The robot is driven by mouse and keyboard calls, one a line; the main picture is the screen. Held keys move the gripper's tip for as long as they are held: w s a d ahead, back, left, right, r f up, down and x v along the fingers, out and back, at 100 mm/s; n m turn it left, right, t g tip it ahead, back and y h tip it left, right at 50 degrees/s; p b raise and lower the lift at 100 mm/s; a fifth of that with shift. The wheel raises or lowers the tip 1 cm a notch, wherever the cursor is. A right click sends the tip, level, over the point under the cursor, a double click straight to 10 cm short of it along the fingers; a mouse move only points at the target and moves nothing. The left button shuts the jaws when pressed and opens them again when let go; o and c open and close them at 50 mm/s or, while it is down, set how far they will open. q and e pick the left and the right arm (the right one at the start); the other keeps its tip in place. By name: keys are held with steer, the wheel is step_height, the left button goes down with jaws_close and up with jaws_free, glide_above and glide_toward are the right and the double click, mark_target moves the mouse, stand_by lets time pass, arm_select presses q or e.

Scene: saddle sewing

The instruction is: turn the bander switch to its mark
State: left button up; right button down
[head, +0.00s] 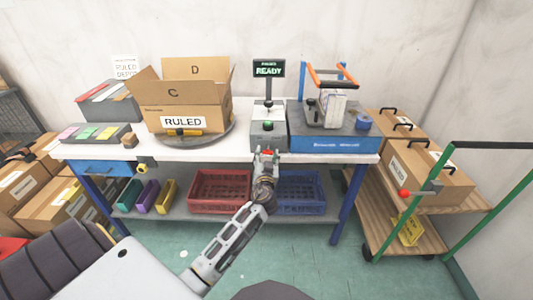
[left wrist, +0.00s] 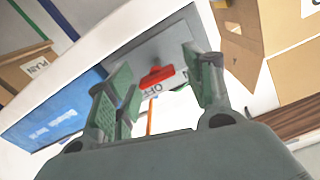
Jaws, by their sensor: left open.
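The bander switch is a red knob (left wrist: 157,77) on a grey control box (head: 268,140) at the table's front edge. A white label beside the knob in the left wrist view seems to read "OFF", seen turned over and partly hidden. My left gripper (head: 266,153) is open in front of the box. In the left wrist view its green-padded fingers (left wrist: 155,82) stand on either side of the knob, and I see no clear contact. In the head view the knob (head: 267,125) shows small, just beyond the fingertips. My right gripper is not in view.
A display reading "READY" (head: 268,69) stands behind the box. The blue bander (head: 335,143) is close on its right. A carton marked "RULED" (head: 185,112) sits on a turntable to the left. Red (head: 219,190) and blue (head: 302,190) crates are on the lower shelf.

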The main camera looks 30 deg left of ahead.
arm_select(q)
steer(key=shift+x, duration=0.85)
steer(key=shift+w+a, duration=0.1)
